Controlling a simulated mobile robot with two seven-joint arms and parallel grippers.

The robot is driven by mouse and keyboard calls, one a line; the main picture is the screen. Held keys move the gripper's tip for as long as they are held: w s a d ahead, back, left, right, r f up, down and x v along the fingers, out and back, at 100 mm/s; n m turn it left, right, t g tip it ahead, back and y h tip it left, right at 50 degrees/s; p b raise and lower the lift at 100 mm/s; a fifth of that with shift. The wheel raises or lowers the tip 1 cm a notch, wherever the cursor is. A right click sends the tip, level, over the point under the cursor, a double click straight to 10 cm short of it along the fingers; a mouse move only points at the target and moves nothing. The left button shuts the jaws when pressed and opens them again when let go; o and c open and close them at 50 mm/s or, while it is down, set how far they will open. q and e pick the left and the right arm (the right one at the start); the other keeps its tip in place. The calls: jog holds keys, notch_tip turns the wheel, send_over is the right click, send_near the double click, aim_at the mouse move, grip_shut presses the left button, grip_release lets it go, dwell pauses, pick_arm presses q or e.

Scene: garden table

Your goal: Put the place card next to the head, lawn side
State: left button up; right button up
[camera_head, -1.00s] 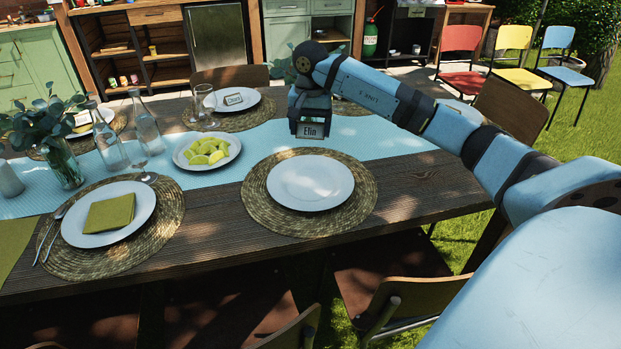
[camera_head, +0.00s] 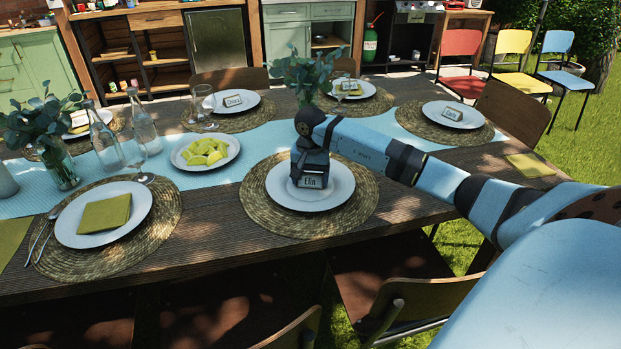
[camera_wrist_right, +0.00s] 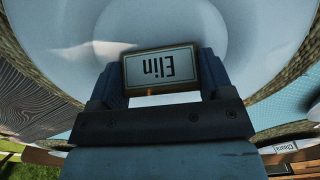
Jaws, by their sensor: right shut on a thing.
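The place card marked "Elin" (camera_head: 312,182) is held in my right gripper (camera_head: 311,172) over the front right plate (camera_head: 325,202). In the right wrist view the card (camera_wrist_right: 161,69) sits upside down in the picture between the two fingers (camera_wrist_right: 160,85), with the white plate (camera_wrist_right: 85,40) behind it. I cannot tell whether the card touches the plate. The plate lies on a round woven mat (camera_head: 262,213) and holds nothing else. My left gripper is not in view.
A plate with a green napkin (camera_head: 104,213), glass bottles (camera_head: 142,122) and vases of leaves (camera_head: 40,125) are further left or behind. A folded napkin (camera_head: 530,165) lies at the right end. Chairs line the table.

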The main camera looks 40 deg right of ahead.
aim_at(310, 176)
jog(key=o, duration=0.9)
notch_tip(310, 176, up, 12)
jog(key=p, duration=0.2)
jog(key=shift+r, duration=0.1)
dwell(0.4)
